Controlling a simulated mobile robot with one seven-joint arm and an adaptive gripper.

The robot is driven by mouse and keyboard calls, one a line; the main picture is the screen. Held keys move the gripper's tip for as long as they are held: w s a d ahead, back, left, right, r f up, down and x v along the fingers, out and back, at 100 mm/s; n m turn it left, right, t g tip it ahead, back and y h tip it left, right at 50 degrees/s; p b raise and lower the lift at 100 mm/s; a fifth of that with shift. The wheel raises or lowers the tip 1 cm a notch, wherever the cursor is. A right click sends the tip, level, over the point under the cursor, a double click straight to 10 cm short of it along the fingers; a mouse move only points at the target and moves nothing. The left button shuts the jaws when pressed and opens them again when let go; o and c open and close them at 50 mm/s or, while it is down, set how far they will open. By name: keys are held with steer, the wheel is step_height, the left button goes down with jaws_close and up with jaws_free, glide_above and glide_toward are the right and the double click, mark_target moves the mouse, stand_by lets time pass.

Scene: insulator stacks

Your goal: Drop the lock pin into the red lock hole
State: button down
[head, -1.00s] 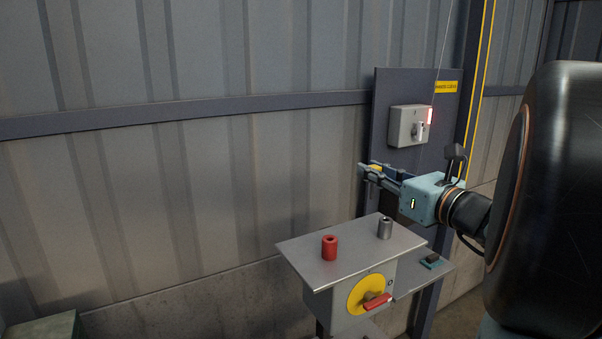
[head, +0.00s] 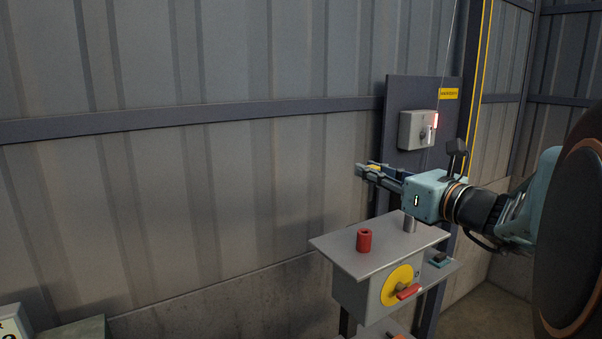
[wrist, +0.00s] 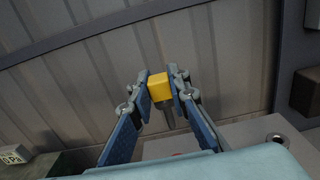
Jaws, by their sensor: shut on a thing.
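The lock pin has a yellow block head (wrist: 160,88) and a grey shank pointing down. My gripper (wrist: 161,90) is shut on the yellow head, one finger on each side. In the head view my gripper (head: 367,170) hangs well above the table, with a bit of yellow (head: 375,167) between its fingers. The red lock hole is the open top of a short red cylinder (head: 364,241) standing upright on the grey table. In that picture the fingertips appear straight above it; depth is hard to judge. In the wrist view only a sliver of red shows.
A grey cylinder (head: 410,225) stands on the table (head: 335,246) right of the red one; its open top shows in the wrist view (wrist: 275,138). A yellow dial with a red handle (head: 408,291) is on the table's front. A switch box (head: 417,130) is on the panel behind.

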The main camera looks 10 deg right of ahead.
steer(key=shift+s+a, duration=0.15)
steer(key=shift+a, duration=0.25)
stand_by(0.3)
steer(key=shift+f+b, duration=2.5)
steer(key=shift+f, duration=0.35)
steer(key=shift+f, duration=0.15)
steer(key=shift+f+b, duration=0.3)
steer(key=shift+b, duration=0.2)
steer(key=shift+f+b, duration=1.75)
steer(key=shift+f, duration=0.35)
steer(key=c, duration=1.8)
jaws_free()
steer(key=shift+o, duration=0.2)
